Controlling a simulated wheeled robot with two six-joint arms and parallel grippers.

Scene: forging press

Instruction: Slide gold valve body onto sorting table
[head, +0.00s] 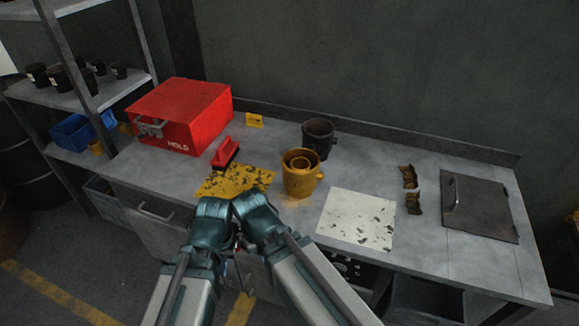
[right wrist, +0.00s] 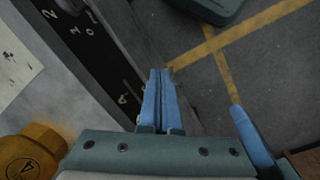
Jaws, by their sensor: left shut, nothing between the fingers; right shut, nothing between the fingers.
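The gold valve body (head: 300,180), a round cup-like part with a side stub, stands upright on the grey metal bench top (head: 285,218). It lies between a worn yellow patch (head: 235,182) and a worn white patch (head: 352,228). A gold part with a round marked face (right wrist: 28,157) shows at the lower left of the right wrist view. My left gripper (head: 234,246) is shut and empty at the bench's front edge, its fingers mostly hidden by the wrists. My right gripper (right wrist: 157,78) is shut and empty beside it. Neither holds the valve body. No separately marked sorting table shows.
A red mold box (head: 186,112) and a red-handled tool (head: 225,153) stand left on the bench. A dark cup (head: 318,138) stands behind the valve body. Brown broken pieces (head: 411,190) and a dark hatch (head: 480,208) lie right. A shelf (head: 75,98) stands far left.

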